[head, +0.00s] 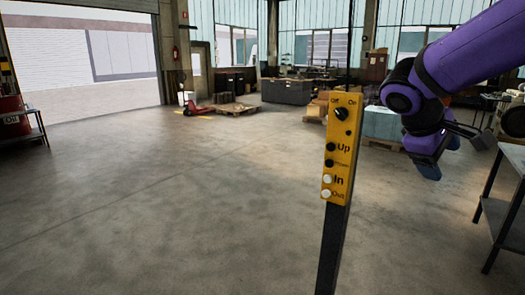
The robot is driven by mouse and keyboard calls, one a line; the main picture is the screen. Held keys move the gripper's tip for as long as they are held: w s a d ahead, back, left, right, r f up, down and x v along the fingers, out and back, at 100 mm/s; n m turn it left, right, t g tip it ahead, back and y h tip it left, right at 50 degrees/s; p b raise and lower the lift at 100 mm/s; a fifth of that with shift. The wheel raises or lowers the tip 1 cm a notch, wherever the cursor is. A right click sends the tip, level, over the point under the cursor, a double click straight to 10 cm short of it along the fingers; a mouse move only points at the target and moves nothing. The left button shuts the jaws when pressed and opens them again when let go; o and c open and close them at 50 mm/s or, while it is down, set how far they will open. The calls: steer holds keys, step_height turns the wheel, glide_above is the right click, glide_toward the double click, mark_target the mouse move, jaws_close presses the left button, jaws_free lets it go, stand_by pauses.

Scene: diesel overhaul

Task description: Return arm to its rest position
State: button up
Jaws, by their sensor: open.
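My arm, purple with black joints, reaches in from the upper right of the head view. My gripper (458,150) is at its end, to the right of a yellow control panel (342,147) and apart from it in the picture. The gripper is open, and I see nothing held in it. The panel stands on a dark post (332,250) and has an Off/On knob (342,113) and buttons labelled Up, Down, In and Out.
A metal table (503,212) stands at the right edge, near my gripper. A red pallet jack (198,109), a pallet (238,108) and a dark crate (287,91) are at the back. The concrete floor (170,200) at left and centre is clear.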

steer(key=s+a+m+t+y, duration=0.1)
steer(key=s+a+m+y, duration=0.1)
steer(key=s, duration=0.7)
steer(key=s+a+m+t+y, duration=0.2)
steer(key=s+y, duration=0.3)
steer(key=s, duration=0.4)
steer(key=shift+a+f+m+y, duration=0.25)
steer(key=shift+a+m+y, duration=0.2)
steer(key=shift+m, duration=0.45)
steer(key=shift+s, duration=0.1)
